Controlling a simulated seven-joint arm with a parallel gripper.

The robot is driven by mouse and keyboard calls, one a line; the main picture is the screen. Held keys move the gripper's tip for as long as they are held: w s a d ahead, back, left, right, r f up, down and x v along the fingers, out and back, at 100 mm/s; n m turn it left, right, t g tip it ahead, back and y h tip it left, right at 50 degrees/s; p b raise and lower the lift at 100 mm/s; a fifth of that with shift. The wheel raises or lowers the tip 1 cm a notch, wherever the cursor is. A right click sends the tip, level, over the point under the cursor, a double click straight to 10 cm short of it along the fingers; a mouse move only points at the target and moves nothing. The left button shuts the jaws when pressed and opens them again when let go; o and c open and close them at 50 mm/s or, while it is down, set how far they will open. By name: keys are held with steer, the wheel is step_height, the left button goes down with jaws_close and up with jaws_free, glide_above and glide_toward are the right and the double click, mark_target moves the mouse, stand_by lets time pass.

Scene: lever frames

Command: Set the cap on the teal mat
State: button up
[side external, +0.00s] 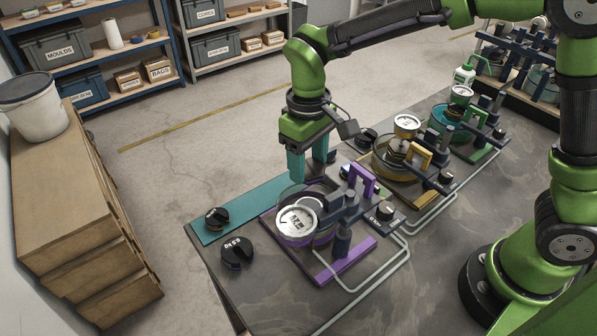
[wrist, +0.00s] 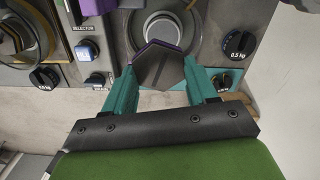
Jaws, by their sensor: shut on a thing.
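My gripper (side external: 307,163) has teal fingers and is above the back of the bench, behind the purple press station. In the wrist view my gripper (wrist: 160,68) is shut on a dark grey, faceted piece (wrist: 157,66), which looks like the cap. In the side view the held piece is mostly hidden by the fingers. The teal mat (side external: 247,204) is a long strip along the bench's back edge, below and left of my gripper. A black knob-like weight (side external: 217,217) stands on its left end.
The purple station (side external: 345,272) with a round gauge (side external: 296,222) and purple arch stands close in front of my gripper. A black 0.5 kg weight (side external: 237,252) is on the bench at left. Yellow (side external: 396,176) and teal-green (side external: 449,121) stations stand further right. The mat's middle looks clear.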

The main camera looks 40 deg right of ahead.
mark_target(286, 184)
steer(key=w+d+f+m, duration=0.3)
steer(key=w+m, duration=0.5)
steer(key=w, duration=0.3)
steer(key=f, duration=1)
steer(key=shift+a+f, duration=0.15)
steer(key=shift+a, duration=0.15)
steer(key=shift+f, duration=0.1)
steer(key=o, duration=1.3)
steer(key=shift+f, duration=0.1)
steer(key=shift+c, duration=0.2)
